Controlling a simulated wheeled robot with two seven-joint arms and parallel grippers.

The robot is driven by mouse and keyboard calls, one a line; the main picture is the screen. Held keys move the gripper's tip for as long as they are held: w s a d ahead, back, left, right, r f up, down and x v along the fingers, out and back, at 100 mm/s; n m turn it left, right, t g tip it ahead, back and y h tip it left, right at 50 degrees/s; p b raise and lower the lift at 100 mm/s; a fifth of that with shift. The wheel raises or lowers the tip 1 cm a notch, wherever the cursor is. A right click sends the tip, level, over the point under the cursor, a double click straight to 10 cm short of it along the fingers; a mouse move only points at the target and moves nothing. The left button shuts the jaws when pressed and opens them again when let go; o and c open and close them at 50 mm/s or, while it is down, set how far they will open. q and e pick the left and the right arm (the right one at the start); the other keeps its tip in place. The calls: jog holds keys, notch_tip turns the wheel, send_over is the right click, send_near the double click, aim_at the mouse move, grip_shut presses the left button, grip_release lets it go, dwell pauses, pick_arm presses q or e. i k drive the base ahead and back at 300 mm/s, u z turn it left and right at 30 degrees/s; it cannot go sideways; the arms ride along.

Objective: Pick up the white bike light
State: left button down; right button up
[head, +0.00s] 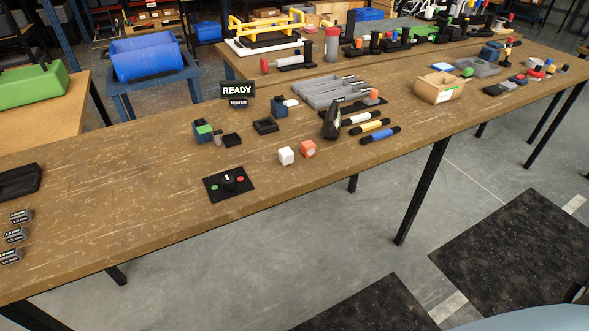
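A small white block (286,156) stands near the front edge of the long brown table and looks like the white bike light, though it is too small to be sure. A similar orange-red block (308,149) stands close to its right. Neither block is held. Neither of my grippers is in view.
A black panel with a knob (230,183) lies front left of the white block. A black upright device (332,120) and white, yellow and blue-banded bars (379,134) lie to the right. A READY sign (237,89) stands behind. The table between panel and white block is clear.

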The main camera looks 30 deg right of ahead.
aim_at(286, 156)
jog(key=u, duration=1)
jog(key=i, duration=0.95)
jog(key=z, duration=1.7)
